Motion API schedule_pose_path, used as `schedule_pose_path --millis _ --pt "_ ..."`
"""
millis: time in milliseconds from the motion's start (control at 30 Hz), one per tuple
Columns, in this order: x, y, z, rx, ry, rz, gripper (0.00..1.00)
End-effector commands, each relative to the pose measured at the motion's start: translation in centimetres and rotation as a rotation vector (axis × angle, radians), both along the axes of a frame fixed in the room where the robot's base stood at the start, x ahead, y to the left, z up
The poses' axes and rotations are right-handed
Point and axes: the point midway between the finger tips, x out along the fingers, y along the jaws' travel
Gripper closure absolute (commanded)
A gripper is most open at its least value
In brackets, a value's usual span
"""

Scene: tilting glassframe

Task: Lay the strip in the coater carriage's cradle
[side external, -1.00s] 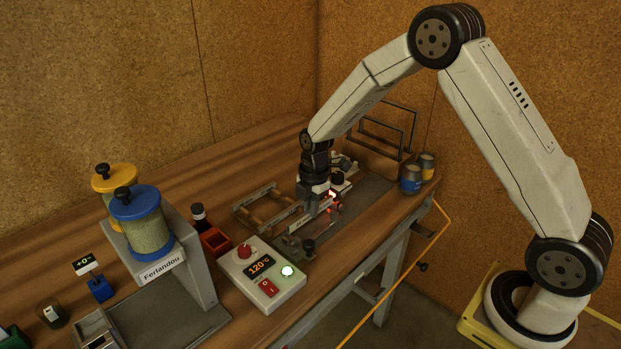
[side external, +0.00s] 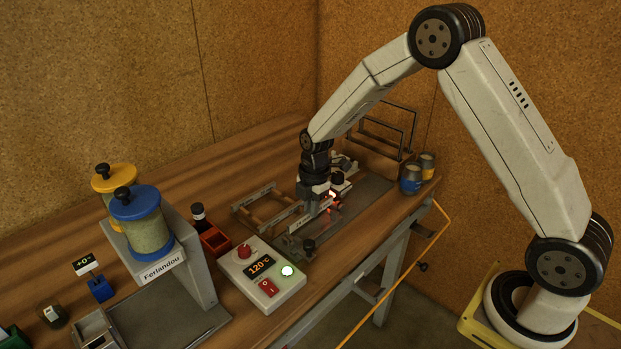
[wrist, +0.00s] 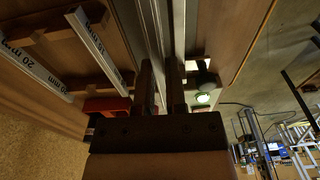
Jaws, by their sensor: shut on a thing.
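My gripper (side external: 317,202) is low over the bench at the coater, pointing down. In the wrist view its two dark fingers (wrist: 160,75) are shut on a long thin metal strip (wrist: 163,25) that runs upward out of view. In the side view the strip (side external: 301,222) shows its pale labelled face, beside the wooden rack. The coater carriage (side external: 308,246) lies under and around my gripper, with a black knob at its near end. The cradle is mostly hidden by my gripper and the strip, so I cannot tell whether the strip touches it.
A wooden rack (side external: 262,212) with other labelled strips stands close on the left. A control box (side external: 262,272) reading 120 °C is in front. Cans (side external: 411,180) and a wire frame (side external: 386,128) stand behind. A grey plate (side external: 367,193) extends right of the carriage.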

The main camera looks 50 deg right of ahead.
Motion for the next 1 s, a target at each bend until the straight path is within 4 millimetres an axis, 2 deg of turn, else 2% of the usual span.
schedule_pose_path --millis 1000 --pt "0.0 0.0 -1.2 0.0 0.0 0.0 1.0"
